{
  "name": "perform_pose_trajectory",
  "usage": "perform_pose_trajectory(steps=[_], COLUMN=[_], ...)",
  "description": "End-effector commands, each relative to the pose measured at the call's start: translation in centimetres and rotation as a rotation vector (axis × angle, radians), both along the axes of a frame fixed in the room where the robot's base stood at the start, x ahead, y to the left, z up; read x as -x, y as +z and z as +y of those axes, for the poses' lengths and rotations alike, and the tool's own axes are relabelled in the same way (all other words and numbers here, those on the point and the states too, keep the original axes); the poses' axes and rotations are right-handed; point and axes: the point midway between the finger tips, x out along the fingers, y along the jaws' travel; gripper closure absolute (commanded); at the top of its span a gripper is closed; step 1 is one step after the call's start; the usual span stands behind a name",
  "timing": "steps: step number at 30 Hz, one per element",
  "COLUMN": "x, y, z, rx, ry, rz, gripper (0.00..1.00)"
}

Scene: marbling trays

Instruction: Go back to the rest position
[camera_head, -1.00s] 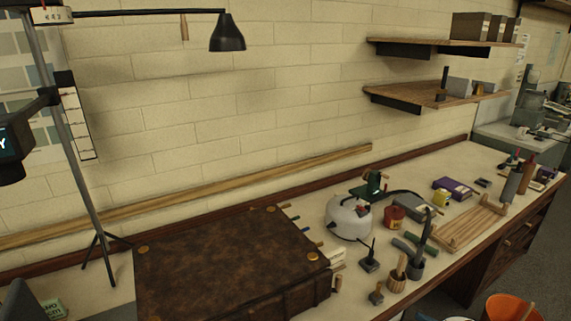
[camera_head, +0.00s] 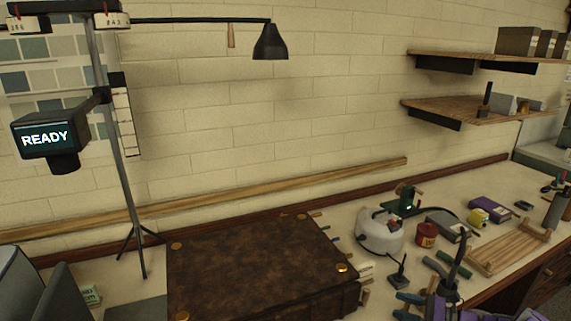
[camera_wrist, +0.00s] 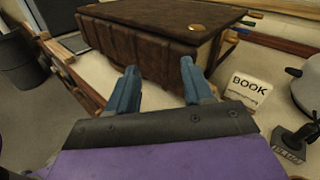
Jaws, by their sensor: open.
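My gripper (camera_wrist: 160,78) is open and empty in the wrist view, its two blue fingers apart and pointing at the spine of a big brown leather book (camera_wrist: 160,28). Clear air or bench top shows between the fingers; I cannot tell how far the tips are from the book. In the head view my gripper (camera_head: 404,306) shows at the bottom right, blue fingers pointing left, just right of the book (camera_head: 250,265). The purple part of my arm runs off the bottom edge there.
A white kettle-like pot (camera_head: 380,233), a red tin (camera_head: 426,234) and a wooden rack (camera_head: 508,250) stand on the bench at the right. A stand with a READY display (camera_head: 45,138) rises at the left. A BOOK card (camera_wrist: 248,88) lies beside the book.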

Motion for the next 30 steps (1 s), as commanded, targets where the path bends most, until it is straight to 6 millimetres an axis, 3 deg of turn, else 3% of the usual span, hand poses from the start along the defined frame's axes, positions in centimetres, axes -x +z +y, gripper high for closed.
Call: perform_pose_trajectory(steps=[1, 7, 14, 21, 30], x=[-0.3, 0.3, 3.3, 8.6, 16.7], y=[1.8, 6.6, 11.1, 14.4, 16.6], z=[2.1, 9.4, 17.2, 23.7, 28.4], rx=[0.022, 0.126, 0.267, 0.431, 0.662], ry=[0.048, 0.228, 0.440, 0.660, 0.924], rz=[-0.017, -0.067, -0.132, -0.207, -0.312], gripper=[0.49, 0.49, 0.49, 0.49, 0.49])
